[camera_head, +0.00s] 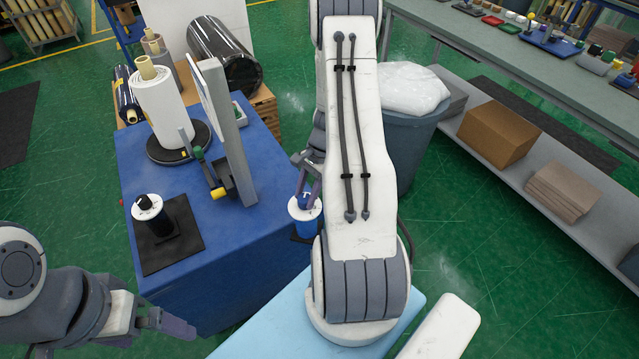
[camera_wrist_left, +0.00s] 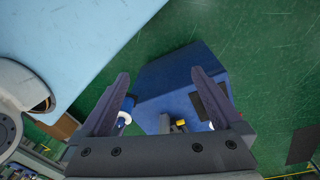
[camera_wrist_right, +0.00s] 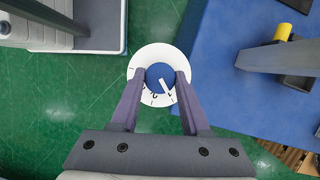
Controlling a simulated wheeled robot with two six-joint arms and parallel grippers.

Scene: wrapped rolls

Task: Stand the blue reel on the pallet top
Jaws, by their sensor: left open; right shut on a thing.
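My right arm crosses the head view and hides part of the scene. My left gripper (camera_head: 172,325) is open and empty at the lower left, apart from everything. A wooden pallet (camera_head: 265,108) stands behind the cabinet; much of its top is hidden by other things. It also shows in the right wrist view (camera_wrist_right: 286,153).
A black wrapped roll (camera_head: 225,55) leans behind. A grey bin (camera_head: 412,140) stands right of my arm.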

